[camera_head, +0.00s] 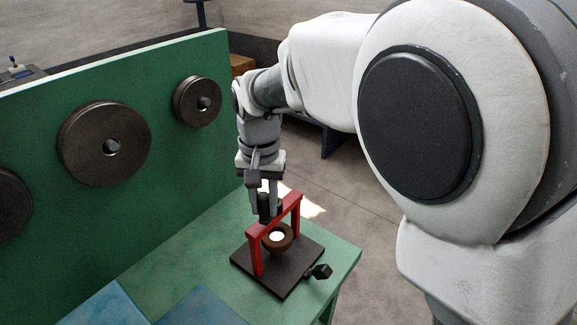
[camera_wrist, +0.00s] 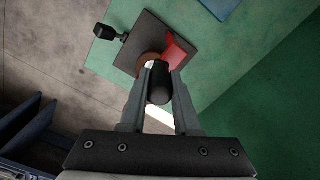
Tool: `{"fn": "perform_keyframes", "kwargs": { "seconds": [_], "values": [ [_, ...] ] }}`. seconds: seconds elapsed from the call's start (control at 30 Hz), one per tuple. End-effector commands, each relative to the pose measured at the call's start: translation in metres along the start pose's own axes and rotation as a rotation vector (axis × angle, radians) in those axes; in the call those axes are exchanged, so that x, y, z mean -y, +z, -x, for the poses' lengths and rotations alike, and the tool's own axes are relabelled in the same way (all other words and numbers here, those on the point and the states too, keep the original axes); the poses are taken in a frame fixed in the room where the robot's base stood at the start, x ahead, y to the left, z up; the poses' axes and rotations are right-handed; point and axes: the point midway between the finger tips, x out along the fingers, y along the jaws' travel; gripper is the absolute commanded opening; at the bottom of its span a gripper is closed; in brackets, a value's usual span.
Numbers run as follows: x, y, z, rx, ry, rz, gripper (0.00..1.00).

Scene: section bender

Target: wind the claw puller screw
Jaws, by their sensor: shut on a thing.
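The claw puller has a red frame (camera_head: 274,231) standing on a dark square base plate (camera_head: 285,279) on the green bench. A brown ring-shaped part with a bright centre (camera_head: 278,238) sits under the red crossbar. The black screw head (camera_head: 264,207) rises above the crossbar. My gripper (camera_head: 263,205) points down over the crossbar with its fingers shut on the screw head. In the wrist view the dark cylindrical head (camera_wrist: 160,84) sits between the fingertips. It hides part of the red frame (camera_wrist: 177,52) and the ring below.
A black knob (camera_head: 321,271) sticks out at the base plate's right side, near the bench edge. A green upright panel with dark discs (camera_head: 104,143) stands to the left. Blue plates (camera_head: 103,304) lie at the bench front. My arm comes in from the right.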

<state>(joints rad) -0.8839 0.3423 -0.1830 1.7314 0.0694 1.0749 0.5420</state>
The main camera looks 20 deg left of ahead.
Motion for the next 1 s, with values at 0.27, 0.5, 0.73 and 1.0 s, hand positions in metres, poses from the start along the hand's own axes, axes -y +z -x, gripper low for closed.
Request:
{"fn": "perform_keyframes", "kwargs": {
  "seconds": [0.27, 0.5, 0.73, 1.0],
  "values": [
    [-0.011, 0.001, 0.001, -0.002, -0.002, 0.208, 0.0],
    [-0.023, 0.0, 0.001, -0.002, -0.001, 0.435, 0.0],
    [-0.033, -0.003, 0.002, -0.002, -0.001, 0.653, 0.0],
    [-0.044, -0.01, 0.002, -0.003, 0.0, 0.907, 0.0]
  ]
}}
